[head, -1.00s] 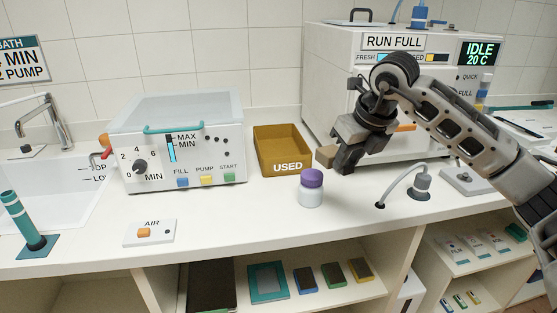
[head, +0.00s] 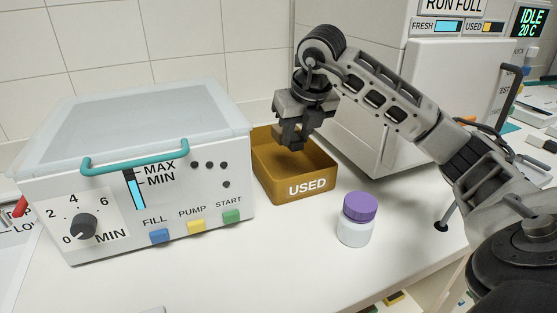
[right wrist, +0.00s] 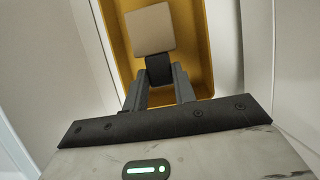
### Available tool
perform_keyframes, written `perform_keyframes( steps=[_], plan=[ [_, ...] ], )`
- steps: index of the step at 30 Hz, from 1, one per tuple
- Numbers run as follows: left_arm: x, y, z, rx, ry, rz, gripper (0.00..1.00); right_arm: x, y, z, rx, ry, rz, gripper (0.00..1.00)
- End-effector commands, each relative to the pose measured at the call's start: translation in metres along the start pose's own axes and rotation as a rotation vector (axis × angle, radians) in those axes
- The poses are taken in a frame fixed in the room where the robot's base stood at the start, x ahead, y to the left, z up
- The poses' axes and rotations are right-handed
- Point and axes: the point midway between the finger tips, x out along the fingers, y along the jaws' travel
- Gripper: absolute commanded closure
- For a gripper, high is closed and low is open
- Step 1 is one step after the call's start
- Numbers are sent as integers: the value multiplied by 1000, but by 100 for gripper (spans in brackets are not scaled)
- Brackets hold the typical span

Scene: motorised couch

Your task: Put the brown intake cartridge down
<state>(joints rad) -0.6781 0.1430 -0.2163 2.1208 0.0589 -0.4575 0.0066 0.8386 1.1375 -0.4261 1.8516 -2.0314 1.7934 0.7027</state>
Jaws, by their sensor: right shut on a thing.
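My right gripper (head: 292,138) is over the brown tray marked USED (head: 305,192), with its fingers pointing down near the tray's back part. In the right wrist view the gripper (right wrist: 159,82) is shut on the dark end of the brown intake cartridge (right wrist: 151,29), whose light tan block shows beyond the fingertips. The tray's yellow-brown walls (right wrist: 198,48) surround the cartridge in that view. I cannot tell whether the cartridge touches the tray floor. In the head view the cartridge is hidden by the fingers. My left gripper is not in view.
A white bath unit with a teal handle (head: 135,157) stands close left of the tray. A white jar with a purple lid (head: 357,220) stands at the tray's front right. A large white machine (head: 385,110) is behind on the right.

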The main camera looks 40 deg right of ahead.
Motion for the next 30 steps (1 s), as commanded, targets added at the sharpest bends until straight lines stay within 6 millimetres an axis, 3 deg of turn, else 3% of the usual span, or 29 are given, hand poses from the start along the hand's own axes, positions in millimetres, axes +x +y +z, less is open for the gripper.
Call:
perform_keyframes(
  steps=[3, 15, 27, 28, 30],
  plan=[
    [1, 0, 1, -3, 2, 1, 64, 23, -1, -10, -1, 4, -2, 95],
    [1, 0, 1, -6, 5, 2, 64, 67, 0, -28, 0, 2, -1, 95],
    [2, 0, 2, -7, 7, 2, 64, 75, 0, -31, 0, -2, 0, 95],
    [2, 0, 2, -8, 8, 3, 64, 75, 0, -31, 0, -1, 0, 71],
    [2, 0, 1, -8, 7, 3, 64, 74, 0, -31, 0, -1, 0, 52]
  ],
)
